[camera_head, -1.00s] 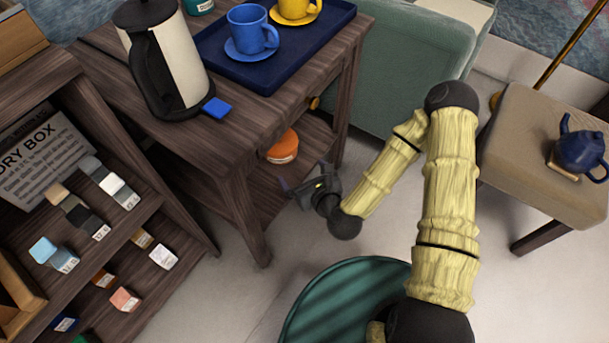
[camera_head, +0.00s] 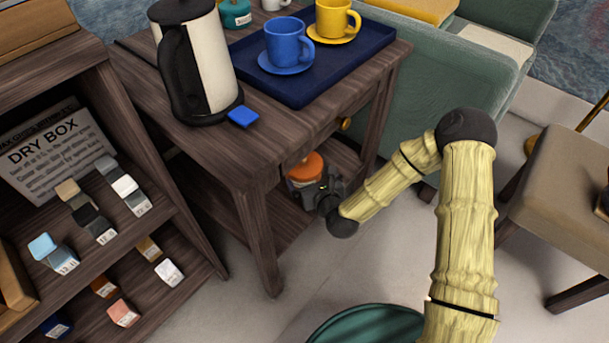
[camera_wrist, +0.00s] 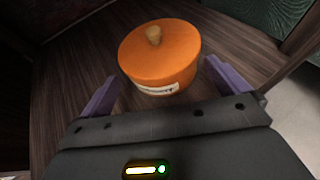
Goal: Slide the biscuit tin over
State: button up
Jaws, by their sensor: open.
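The biscuit tin is a round orange tin (camera_wrist: 160,58) with a small tan knob on its lid and a pale label on its side. It stands upright on the lower shelf of the wooden table. In the head view the tin (camera_head: 305,168) is partly hidden by my gripper (camera_head: 322,188). In the wrist view my gripper (camera_wrist: 158,85) is open, with a purple finger at each side of the tin's near part. The tin is centred between the fingers and a little beyond them. I cannot tell whether either finger touches it.
The table's lower shelf (camera_wrist: 75,60) has bare wood around the tin. The table leg (camera_head: 258,235) stands to the left of my gripper. On top are a kettle (camera_head: 208,65) and a blue tray (camera_head: 345,65) with cups. A green sofa (camera_head: 430,75) is behind.

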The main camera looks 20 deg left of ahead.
aim_at(304, 170)
jog(key=b+x, duration=0.2)
jog(key=x, duration=0.3)
jog(key=shift+f, duration=0.1)
jog(key=shift+w+a+b, duration=0.3)
jog(key=shift+w+b, duration=0.05)
jog(key=shift+c, duration=0.4)
jog(key=shift+s, duration=0.1)
jog(key=c, duration=0.6)
